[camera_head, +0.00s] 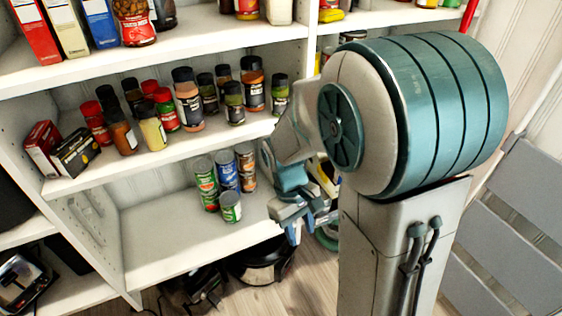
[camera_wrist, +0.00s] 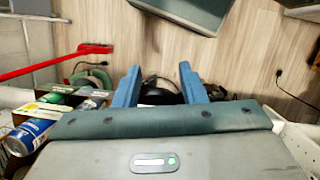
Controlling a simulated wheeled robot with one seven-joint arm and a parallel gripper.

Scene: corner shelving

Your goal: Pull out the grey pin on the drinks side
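My gripper (camera_head: 303,217) is in front of the right part of the lower shelf in the head view, to the right of the cans. In the wrist view its two blue fingers stand apart with nothing between them (camera_wrist: 159,72). I cannot make out a grey pin in either view. Several cans (camera_head: 230,206) stand on the lower white shelf (camera_head: 165,245), green ones at the front left and a blue one behind. The left side panel (camera_head: 92,205) has rows of small holes. A white panel with holes (camera_wrist: 297,140) shows at the right in the wrist view.
Spice jars (camera_head: 187,98) and small boxes (camera_head: 75,152) fill the middle shelf. A dark round pot (camera_head: 262,262) sits on the floor below. A red-handled tool (camera_wrist: 60,62) crosses the wrist view's left. A grey slatted panel (camera_head: 515,215) stands at the right.

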